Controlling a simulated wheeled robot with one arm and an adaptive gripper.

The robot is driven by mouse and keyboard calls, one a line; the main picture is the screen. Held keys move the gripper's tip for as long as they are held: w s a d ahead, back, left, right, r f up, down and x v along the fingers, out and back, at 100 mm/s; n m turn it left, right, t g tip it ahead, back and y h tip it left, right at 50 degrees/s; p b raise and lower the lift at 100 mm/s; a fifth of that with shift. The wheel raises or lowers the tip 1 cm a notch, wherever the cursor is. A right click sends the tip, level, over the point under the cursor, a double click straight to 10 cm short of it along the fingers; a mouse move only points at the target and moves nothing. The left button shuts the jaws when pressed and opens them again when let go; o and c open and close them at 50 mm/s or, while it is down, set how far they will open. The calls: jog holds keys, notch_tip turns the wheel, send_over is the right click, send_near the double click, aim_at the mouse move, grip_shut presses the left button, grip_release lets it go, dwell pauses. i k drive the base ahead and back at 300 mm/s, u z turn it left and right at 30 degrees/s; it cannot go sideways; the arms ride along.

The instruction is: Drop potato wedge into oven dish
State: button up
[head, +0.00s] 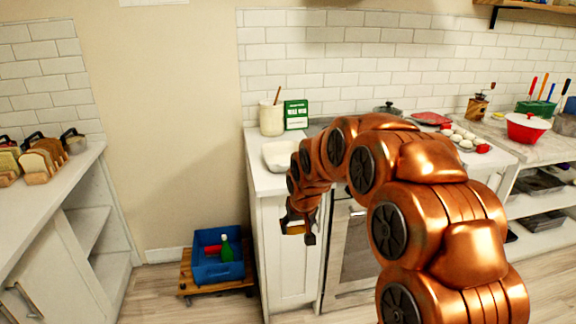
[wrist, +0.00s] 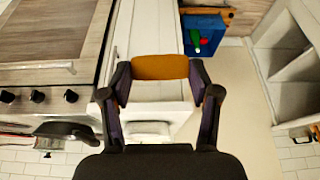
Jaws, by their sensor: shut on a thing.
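The potato wedge (wrist: 160,67) is an orange-brown piece held across my gripper (head: 299,234), between both fingertips in the wrist view. In the head view only a small yellowish part of the wedge (head: 294,229) shows. My gripper points down in front of the white cabinet, lower than the countertop. A white dish (head: 279,156), which looks like the oven dish, sits on the counter behind and above the gripper, partly hidden by my arm. In the wrist view a white dish (wrist: 150,128) shows partly behind the gripper.
A cream jar (head: 271,119) and a green box (head: 296,115) stand behind the dish. The oven (head: 350,250) is beside the cabinet, behind my arm.

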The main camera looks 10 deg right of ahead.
aim_at(284, 157)
jog(key=u, duration=0.55)
jog(key=i, duration=1.6)
jog(key=u, duration=0.05)
